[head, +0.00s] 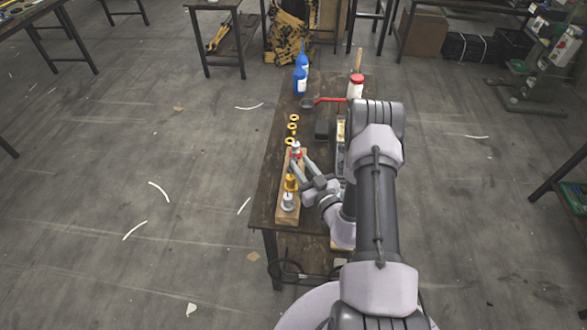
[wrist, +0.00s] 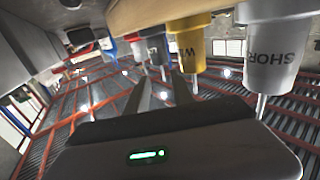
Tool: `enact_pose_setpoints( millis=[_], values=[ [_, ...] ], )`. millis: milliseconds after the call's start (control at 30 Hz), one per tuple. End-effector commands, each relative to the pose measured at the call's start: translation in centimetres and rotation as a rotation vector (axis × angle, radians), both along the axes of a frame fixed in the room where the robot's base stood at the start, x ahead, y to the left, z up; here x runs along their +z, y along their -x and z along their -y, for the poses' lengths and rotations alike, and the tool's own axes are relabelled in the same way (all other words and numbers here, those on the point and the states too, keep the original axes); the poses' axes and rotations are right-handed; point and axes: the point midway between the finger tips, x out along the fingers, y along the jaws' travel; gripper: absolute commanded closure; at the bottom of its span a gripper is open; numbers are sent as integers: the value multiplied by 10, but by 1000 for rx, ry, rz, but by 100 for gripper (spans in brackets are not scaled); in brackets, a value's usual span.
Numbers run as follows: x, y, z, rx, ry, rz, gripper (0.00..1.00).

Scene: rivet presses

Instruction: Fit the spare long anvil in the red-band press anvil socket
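A wooden rack (head: 284,217) on the bench holds a row of upright pieces. The wrist view shows the rack (wrist: 130,14) upside down. Its nearest piece is a grey holder (head: 288,202) lettered "SHOR", with a thin pin; it also shows in the wrist view (wrist: 275,55). Beside it is a yellow holder (head: 290,182) lettered "WI" (wrist: 193,45). A grey piece with red (head: 295,150) stands at the rack's far end; I cannot read a label. My gripper (head: 300,165) is open beside the rack; its fingers (wrist: 163,88) are apart, with a grey piece (wrist: 156,45) beyond. No red-band press is clearly identifiable.
Several yellow rings (head: 292,128) lie beyond the rack. My arm covers much of the bench's right side. The floor to the left is mostly clear.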

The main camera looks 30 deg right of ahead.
Motion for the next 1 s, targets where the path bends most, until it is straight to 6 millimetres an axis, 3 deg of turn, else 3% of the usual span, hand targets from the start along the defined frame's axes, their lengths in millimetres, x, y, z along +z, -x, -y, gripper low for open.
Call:
enact_pose_setpoints(
  millis=[200, 300, 467, 633, 1000],
  values=[
    [5, -41, -4, 2, 3, 4, 71],
    [6, -48, -4, 1, 0, 2, 71],
    [6, -49, -4, 1, 0, 1, 71],
    [6, -48, -4, 1, 1, 1, 100],
    [6, -48, -4, 1, 1, 1, 100]
  ],
)
